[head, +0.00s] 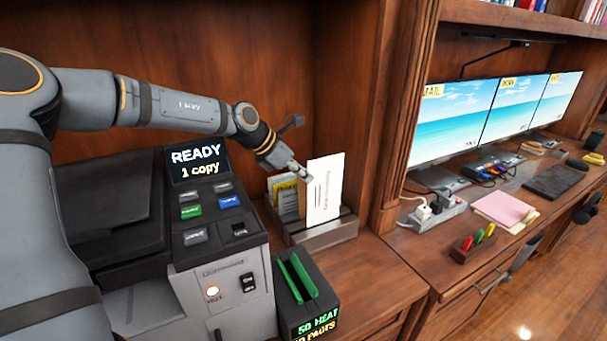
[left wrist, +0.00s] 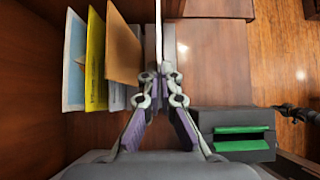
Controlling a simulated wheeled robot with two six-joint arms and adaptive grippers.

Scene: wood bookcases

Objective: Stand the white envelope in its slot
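The white envelope (head: 325,190) stands upright in the head view, with small print on its face. In the left wrist view the envelope (left wrist: 158,30) shows edge-on as a thin white strip. My left gripper (head: 300,170) is shut on its edge; the fingertips (left wrist: 158,72) meet around the strip. The envelope's lower edge is at the wooden sorter (head: 325,236), just behind its front wall. I cannot tell whether it rests on the sorter's floor. Blue, yellow and brown envelopes (left wrist: 123,50) stand in the sorter to the left. My right gripper is not in view.
A grey copier (head: 215,270) with a READY screen stands left of the sorter. A dark box with green slots (head: 298,278) stands in front. A wooden post (head: 400,120) rises to the right, before a desk with several monitors (head: 515,105).

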